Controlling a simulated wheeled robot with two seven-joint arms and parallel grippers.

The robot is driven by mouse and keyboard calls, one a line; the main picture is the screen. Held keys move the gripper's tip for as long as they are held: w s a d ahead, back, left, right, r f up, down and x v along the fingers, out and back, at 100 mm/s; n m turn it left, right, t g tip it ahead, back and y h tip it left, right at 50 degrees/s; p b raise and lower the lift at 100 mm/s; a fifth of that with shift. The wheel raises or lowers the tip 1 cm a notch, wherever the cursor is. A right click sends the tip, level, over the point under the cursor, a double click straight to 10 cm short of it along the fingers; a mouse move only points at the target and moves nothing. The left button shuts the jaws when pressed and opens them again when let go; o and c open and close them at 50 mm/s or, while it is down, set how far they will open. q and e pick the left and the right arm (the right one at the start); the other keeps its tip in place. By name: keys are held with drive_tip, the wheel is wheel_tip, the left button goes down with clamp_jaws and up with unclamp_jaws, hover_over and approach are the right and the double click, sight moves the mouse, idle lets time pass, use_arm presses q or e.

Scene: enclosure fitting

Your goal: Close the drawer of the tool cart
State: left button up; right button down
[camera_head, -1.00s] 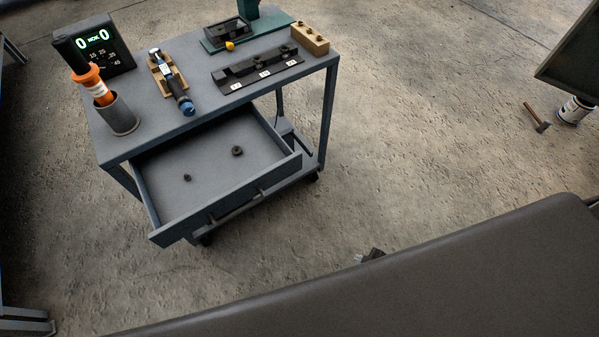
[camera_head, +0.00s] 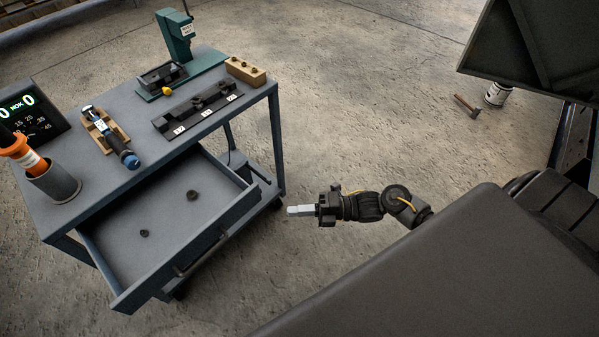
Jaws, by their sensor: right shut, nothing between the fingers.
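The tool cart (camera_head: 95,195) is a grey metal cart at the left of the head view. Its drawer (camera_head: 165,240) is pulled out toward the lower right. Two small dark round parts lie in the drawer, a larger one (camera_head: 193,195) and a smaller one (camera_head: 144,233). A bar handle (camera_head: 205,255) runs along the drawer front. My right gripper (camera_head: 290,211) is shut and empty, to the right of the drawer's right front corner and apart from it in the picture. It points left toward the cart. My left gripper is not in view.
On the cart top are a display (camera_head: 30,110), an orange-handled tool in a cup (camera_head: 52,183), a blue-black tool on a wooden holder (camera_head: 100,128), a black rail (camera_head: 197,108), a wooden block (camera_head: 245,71) and a green press (camera_head: 178,38).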

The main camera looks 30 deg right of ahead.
sight(248, 204)
drive_tip(key=x, duration=0.3)
drive_tip(key=w+p+x, duration=0.1)
drive_tip(key=x, duration=0.1)
drive_tip(key=d+p+x, duration=0.1)
drive_tip(key=x, duration=0.2)
drive_tip(key=shift+w+a+r, duration=0.1)
drive_tip(key=shift+w+a, duration=0.2)
drive_tip(key=shift+w, duration=0.25)
drive_tip(key=shift+w+a, duration=0.2)
drive_tip(key=shift+w, duration=0.35)
drive_tip(key=shift+w, duration=0.1)
